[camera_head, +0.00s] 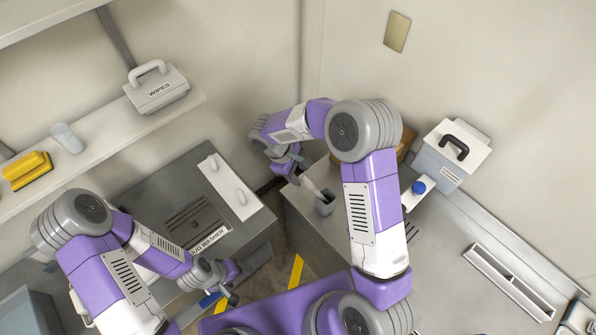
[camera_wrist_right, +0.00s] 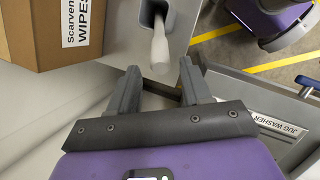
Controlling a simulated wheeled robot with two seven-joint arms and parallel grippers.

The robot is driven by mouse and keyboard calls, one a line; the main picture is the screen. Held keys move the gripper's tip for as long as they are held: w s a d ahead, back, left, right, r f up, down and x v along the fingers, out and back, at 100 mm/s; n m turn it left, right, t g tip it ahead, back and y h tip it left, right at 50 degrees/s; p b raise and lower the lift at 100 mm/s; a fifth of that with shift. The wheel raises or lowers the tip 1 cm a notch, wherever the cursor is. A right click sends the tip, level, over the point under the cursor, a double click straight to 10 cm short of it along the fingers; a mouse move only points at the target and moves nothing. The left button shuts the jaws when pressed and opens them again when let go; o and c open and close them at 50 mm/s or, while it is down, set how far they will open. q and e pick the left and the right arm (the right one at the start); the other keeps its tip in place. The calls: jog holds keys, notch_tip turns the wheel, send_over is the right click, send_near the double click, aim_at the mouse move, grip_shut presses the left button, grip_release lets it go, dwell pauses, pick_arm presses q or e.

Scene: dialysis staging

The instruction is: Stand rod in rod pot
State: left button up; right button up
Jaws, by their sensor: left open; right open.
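The pale rod (camera_head: 310,187) leans in the dark grey rod pot (camera_head: 325,206) on the right counter's near left corner. Its lower end is inside the pot and its upper end tilts toward my right gripper (camera_head: 296,172). In the right wrist view the rod (camera_wrist_right: 160,48) rises from the pot's dark opening (camera_wrist_right: 148,12), its thick end just beyond the gap between my right fingertips (camera_wrist_right: 160,72). Those fingers are open and empty, apart from the rod. My left gripper (camera_head: 233,287) is open and empty, low beside the jug washer. The rod's bottom end is hidden.
A cardboard wipes box (camera_wrist_right: 50,30) stands close to the pot. A grey box with a black handle (camera_head: 452,152) and a blue-capped item (camera_head: 418,188) are farther right. The jug washer (camera_head: 200,215) stands left across a floor gap. A wall shelf (camera_head: 100,140) holds a wipes case.

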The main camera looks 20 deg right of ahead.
jog(key=shift+r, duration=0.15)
jog(key=shift+r+p, duration=0.25)
jog(key=shift+p, duration=0.1)
jog(key=v, duration=1.2)
jog(key=s+a+f+m+g+y, duration=0.1)
jog(key=s+a+f+y, duration=0.2)
jog(key=f, duration=0.6)
jog(key=s+a+f+m+y, duration=0.1)
jog(key=s+f+m+y, duration=0.15)
jog(key=s+f, duration=0.45)
jog(key=s+d+f+m+t+y, duration=0.1)
jog(key=s+f+m+t+y, duration=0.1)
jog(key=s+f+m, duration=0.6)
notch_tip(320, 180, down, 4)
jog(key=s+y, duration=0.1)
jog(key=s, duration=0.2)
jog(key=shift+d+t, duration=0.2)
jog(key=shift+t, duration=0.2)
jog(key=shift+w, duration=0.1)
notch_tip(320, 180, down, 15)
jog(key=b, duration=1.4)
jog(key=shift+r+b, duration=0.2)
jog(key=shift+b, duration=0.2)
